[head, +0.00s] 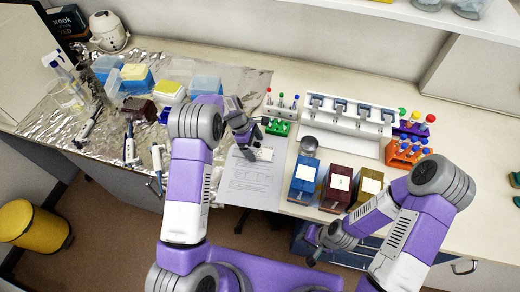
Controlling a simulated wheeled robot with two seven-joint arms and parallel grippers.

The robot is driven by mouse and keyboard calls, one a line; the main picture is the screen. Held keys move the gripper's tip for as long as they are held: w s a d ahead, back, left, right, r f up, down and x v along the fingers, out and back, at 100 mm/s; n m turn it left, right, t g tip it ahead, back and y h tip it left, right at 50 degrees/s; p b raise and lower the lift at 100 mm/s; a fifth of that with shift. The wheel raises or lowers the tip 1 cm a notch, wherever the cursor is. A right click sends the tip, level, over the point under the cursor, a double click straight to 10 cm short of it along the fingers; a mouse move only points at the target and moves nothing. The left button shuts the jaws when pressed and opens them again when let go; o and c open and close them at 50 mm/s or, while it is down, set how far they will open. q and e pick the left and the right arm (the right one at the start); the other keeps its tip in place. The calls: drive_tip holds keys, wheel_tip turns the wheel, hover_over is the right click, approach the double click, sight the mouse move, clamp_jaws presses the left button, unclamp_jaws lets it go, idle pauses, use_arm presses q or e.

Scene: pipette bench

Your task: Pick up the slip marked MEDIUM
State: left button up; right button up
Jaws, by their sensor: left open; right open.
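No slip can be read as MEDIUM at this size. Small white labels or slips show on the blue box (304,178), the maroon box (337,187) and the olive-yellow box (367,190), their print too small to read. A small white piece (263,154) lies on a printed sheet (250,185) near the bench's front edge. My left gripper (251,139) is open, just above and left of that white piece; I cannot tell whether they touch. My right gripper (313,255) is open and low, in front of the bench edge, away from the boxes.
A green rack (278,128) and a white tube rack (281,109) stand behind the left gripper. A white pipette stand (335,112) is at the back. Orange (405,152) and purple (408,128) tube racks stand right. Foil (200,70) with tip boxes and pipettes covers the left.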

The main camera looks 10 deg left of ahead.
use_arm(q)
drive_tip(key=shift+f, duration=0.15)
drive_tip(key=c, duration=1.1)
